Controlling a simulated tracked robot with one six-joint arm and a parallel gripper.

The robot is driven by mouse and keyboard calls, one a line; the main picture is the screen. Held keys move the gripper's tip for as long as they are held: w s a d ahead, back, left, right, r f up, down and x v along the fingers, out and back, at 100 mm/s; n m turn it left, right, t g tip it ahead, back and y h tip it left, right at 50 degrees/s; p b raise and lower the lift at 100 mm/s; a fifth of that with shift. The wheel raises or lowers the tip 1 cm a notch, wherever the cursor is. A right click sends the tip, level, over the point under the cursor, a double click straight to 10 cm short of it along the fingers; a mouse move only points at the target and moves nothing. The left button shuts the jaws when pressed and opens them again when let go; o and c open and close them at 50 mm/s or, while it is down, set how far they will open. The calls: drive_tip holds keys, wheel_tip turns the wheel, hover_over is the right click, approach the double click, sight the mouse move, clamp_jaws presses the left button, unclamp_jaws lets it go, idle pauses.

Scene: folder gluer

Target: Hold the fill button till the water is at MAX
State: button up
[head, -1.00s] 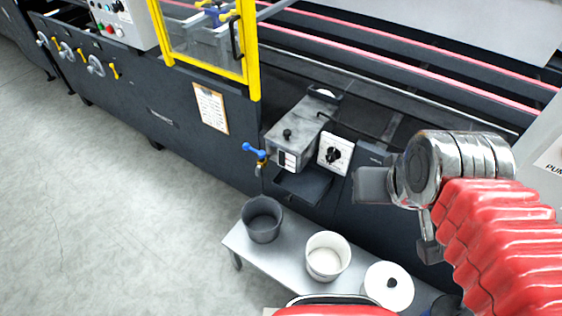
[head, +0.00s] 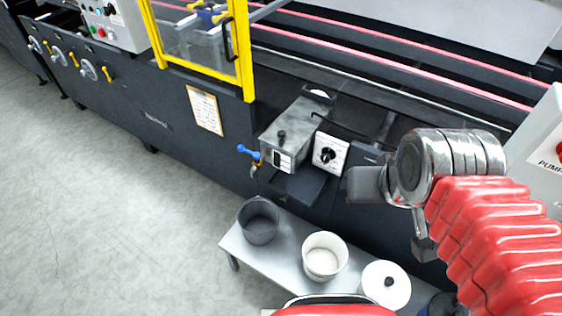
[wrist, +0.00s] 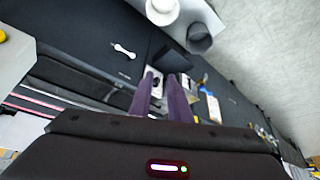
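A grey metal tank (head: 301,117) with a black knob on its lid stands on the machine's side. Its front has a small white-framed gauge window (head: 283,160); the water level and any MAX mark are too small to read. A white panel with a black dial (head: 329,152) sits just right of it. I cannot make out which control is the fill button. My gripper shows in the wrist view with two purple fingers (wrist: 165,83), apart and with nothing visible between them. In the head view my arm is right of the dial panel, and the fingertips cannot be made out.
A blue-handled valve (head: 250,155) sticks out left of the tank. Below, a low bench (head: 285,255) holds a dark bucket (head: 259,222), a white bucket (head: 324,256) and a lidded white pot (head: 386,286). A grey box marked "PUM..." (head: 540,150) is at right. Floor at left is clear.

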clamp_jaws()
idle(1.0)
